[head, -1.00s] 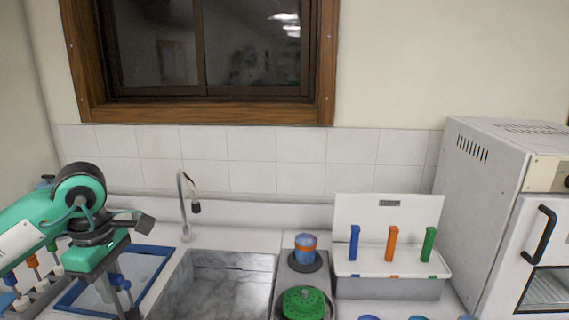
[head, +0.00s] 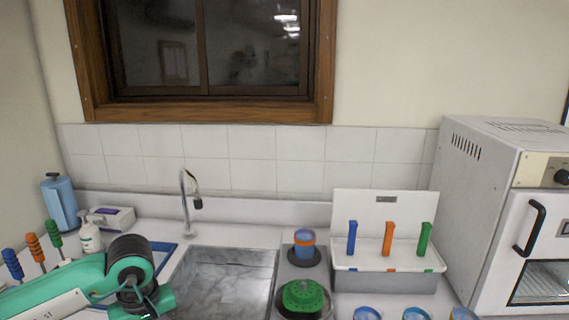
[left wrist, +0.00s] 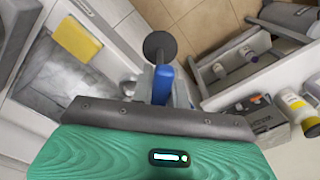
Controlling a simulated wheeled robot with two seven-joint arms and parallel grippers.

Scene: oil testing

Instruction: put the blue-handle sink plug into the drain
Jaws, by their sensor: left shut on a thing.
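My left gripper (left wrist: 163,98) is shut on the blue handle (left wrist: 162,84) of the sink plug in the left wrist view. The plug's dark round disc (left wrist: 159,45) points away from the gripper, clear of any surface as far as I can tell. In the head view my left arm reaches in at the lower left, beside the sink (head: 226,272), and its fingers are below the picture. The grey marbled sink also shows at the left of the wrist view (left wrist: 50,72). The drain is hidden in both views. My right gripper is not in view.
A faucet (head: 185,200) stands behind the sink. A yellow block (left wrist: 78,40) lies near the sink edge. Open drawers (left wrist: 240,62) show below.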

